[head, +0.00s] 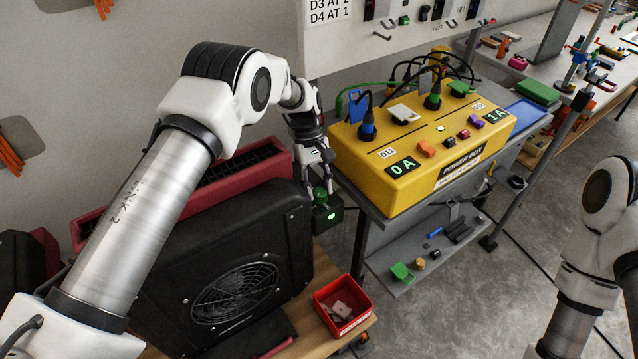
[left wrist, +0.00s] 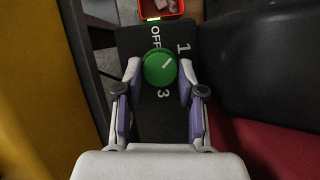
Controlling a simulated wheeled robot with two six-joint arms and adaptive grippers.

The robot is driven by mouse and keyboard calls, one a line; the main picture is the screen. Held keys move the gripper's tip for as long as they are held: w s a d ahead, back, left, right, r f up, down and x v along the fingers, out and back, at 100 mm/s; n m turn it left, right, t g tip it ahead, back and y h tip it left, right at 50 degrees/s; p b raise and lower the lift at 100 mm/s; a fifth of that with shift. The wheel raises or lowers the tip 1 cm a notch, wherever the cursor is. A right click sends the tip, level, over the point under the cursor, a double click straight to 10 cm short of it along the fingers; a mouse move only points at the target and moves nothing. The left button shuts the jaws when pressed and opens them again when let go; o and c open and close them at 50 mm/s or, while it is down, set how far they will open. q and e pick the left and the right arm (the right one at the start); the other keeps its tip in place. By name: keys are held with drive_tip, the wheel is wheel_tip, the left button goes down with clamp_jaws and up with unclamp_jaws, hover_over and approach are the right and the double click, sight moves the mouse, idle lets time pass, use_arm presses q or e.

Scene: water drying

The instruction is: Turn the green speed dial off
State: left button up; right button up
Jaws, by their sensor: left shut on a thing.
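The green speed dial (head: 320,195) sits on a small black control box (head: 329,221) with a lit green indicator, at the right end of the black blower (head: 230,255). In the left wrist view, the green dial (left wrist: 160,68) has a white mark pointing up and right, toward the "1". "OFF" is printed above it and "3" below, on the box face (left wrist: 150,120). My left gripper (head: 318,186) reaches down over the dial. In the left wrist view, its fingertips (left wrist: 160,72) are shut on the dial's two sides. My right arm shows at the right edge, its gripper out of view.
A yellow power box (head: 400,180) with plugs and cables stands on a grey bench just right of the gripper. A dark red unit (head: 235,172) lies behind the blower. A red bin (head: 342,306) sits in front, on the wooden table (head: 338,262).

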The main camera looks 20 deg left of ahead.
use_arm(q)
drive_tip(key=shift+s+a+f+n+h, duration=0.15)
drive_tip(key=shift+n+h, duration=0.15)
drive_tip(key=shift+n, duration=0.5)
drive_tip(key=o, duration=1.1)
drive_tip(key=shift+o, duration=0.2)
